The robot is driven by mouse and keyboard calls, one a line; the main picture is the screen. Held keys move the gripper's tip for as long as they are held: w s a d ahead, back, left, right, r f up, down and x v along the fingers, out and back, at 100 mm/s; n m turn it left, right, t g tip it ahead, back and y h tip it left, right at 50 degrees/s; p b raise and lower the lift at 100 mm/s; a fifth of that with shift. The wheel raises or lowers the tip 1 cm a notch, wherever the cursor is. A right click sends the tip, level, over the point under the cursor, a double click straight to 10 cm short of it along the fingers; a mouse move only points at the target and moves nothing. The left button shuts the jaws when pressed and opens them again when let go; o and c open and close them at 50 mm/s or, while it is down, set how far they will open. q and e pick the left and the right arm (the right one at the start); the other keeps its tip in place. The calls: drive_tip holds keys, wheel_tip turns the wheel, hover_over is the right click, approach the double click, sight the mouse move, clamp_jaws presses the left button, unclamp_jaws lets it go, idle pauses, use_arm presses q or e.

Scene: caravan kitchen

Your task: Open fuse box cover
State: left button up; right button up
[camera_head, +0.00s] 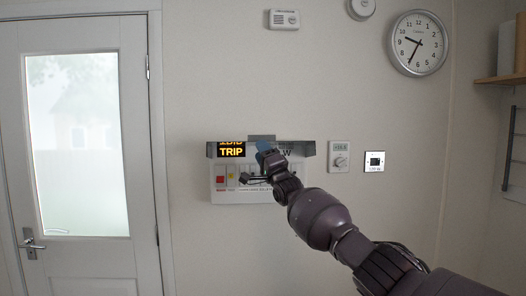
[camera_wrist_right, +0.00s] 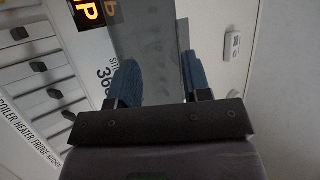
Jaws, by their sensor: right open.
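The fuse box (camera_head: 222,196) is a white unit on the wall, with a lit amber "TRIP" display (camera_head: 231,151) and a row of switches below. Its grey cover (camera_head: 300,149) is swung up and juts out along the top, with a small tab (camera_head: 262,137) at its middle. My right gripper (camera_head: 264,146) is at the cover's middle, open, with blue fingertips. In the right wrist view the grey cover (camera_wrist_right: 150,35) shows behind and between the parted fingers (camera_wrist_right: 161,82); I cannot tell whether they touch it. My left gripper is out of view.
A thermostat-like dial (camera_head: 340,157) and a small square panel (camera_head: 374,161) are on the wall right of the fuse box. A door (camera_head: 90,150) is at left, a clock (camera_head: 418,43) at upper right, a shelf (camera_head: 500,79) at far right.

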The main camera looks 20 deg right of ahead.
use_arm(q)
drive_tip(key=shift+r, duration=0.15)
use_arm(e)
drive_tip(key=shift+t, duration=0.3)
drive_tip(key=r, duration=0.4)
drive_tip(key=shift+s+d+r, duration=0.25)
drive_tip(key=shift+s+r, duration=0.05)
drive_tip(key=b, duration=0.2)
approach(264, 137)
wheel_tip(264, 137, down, 5)
drive_tip(key=s, duration=0.2)
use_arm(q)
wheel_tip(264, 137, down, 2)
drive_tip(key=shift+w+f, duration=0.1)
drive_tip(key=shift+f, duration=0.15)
use_arm(e)
drive_tip(key=shift+w+a+r, duration=0.1)
drive_tip(key=shift+a+r, duration=0.1)
drive_tip(key=shift+a, duration=0.05)
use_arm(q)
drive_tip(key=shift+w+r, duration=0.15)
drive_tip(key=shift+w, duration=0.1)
